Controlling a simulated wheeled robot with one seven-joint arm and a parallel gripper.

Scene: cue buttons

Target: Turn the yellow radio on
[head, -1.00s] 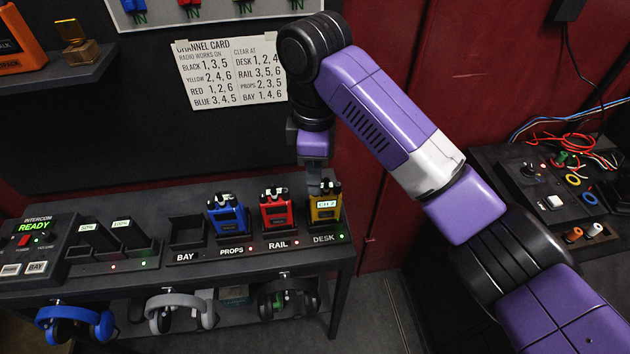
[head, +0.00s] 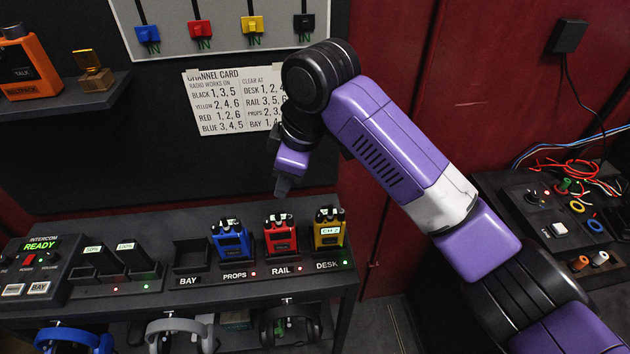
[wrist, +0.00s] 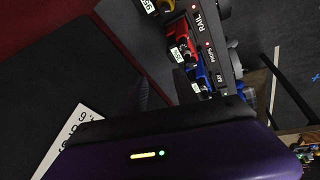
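The yellow radio (head: 329,232) stands upright in the slot marked DESK, at the right end of the radio rack (head: 262,272). Its small display is lit and seems to read CH 2. A green light glows beside the DESK label. In the wrist view a sliver of the yellow radio (wrist: 166,5) shows at the top edge. My gripper (head: 282,188) hangs in the air above the red radio, left of the yellow one and apart from it. Its fingers are too small and dark to tell open from shut. The wrist view does not show the fingertips.
The red radio (head: 281,236) stands in RAIL and the blue radio (head: 231,240) in PROPS; BAY (head: 190,256) is empty. A channel card (head: 232,102) on the wall lists yellow 2, 4, 6. The intercom (head: 38,265) reads READY. Headphones (head: 180,335) hang below the bench.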

